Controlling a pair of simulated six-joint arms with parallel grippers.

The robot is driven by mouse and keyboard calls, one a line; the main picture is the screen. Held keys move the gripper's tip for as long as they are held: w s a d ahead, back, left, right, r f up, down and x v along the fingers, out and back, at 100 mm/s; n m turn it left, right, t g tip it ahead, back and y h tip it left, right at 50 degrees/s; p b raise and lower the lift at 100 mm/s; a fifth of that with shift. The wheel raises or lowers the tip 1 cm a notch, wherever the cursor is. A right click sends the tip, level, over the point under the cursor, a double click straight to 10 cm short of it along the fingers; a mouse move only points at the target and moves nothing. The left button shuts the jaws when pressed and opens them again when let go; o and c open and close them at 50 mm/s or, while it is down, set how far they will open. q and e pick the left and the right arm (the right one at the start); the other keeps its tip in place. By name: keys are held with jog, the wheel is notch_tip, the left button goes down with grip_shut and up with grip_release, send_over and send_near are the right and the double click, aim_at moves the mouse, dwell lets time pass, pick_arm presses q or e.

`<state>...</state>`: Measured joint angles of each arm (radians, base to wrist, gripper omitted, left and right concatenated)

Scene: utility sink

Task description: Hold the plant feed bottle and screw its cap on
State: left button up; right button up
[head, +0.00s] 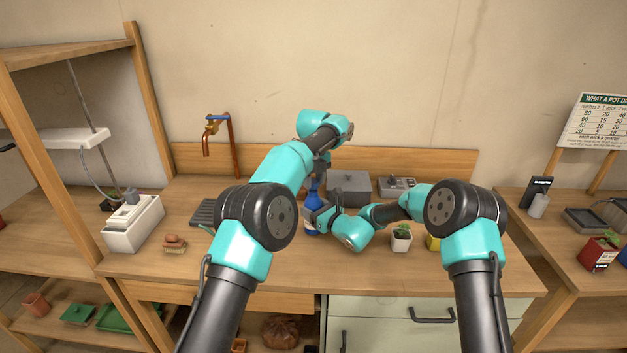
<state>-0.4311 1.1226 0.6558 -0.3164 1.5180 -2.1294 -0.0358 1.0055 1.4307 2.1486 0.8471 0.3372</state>
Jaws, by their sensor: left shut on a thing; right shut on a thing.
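The plant feed bottle (311,203) is blue and stands upright on the wooden bench near the middle of the head view. My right gripper (320,216) reaches in from the right at the bottle's side and is shut on its body. My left gripper (316,181) points down from above at the bottle's top and is shut on the cap. The cap itself is too small and too covered by the fingers to make out, so I cannot tell how it sits on the neck. Part of the bottle is hidden by my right gripper.
A grey box (349,187) stands close behind the bottle, with a small grey device (397,187) beside it. A potted succulent (402,238) stands to the right. Terracotta pieces (174,243) and a white bin (133,224) are at left. The bench front (360,278) is clear.

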aim_at(313, 201)
pick_arm(q)
jog(key=shift+f, duration=0.1)
jog(key=shift+f, duration=0.8)
jog(key=shift+f, duration=0.55)
dwell(0.5)
pick_arm(e)
grip_shut()
pick_arm(q)
jog(key=m, duration=0.9)
jog(key=shift+a+m, duration=0.1)
jog(key=shift+m, duration=0.3)
jog(key=o, duration=0.9)
jog(key=shift+c, duration=0.2)
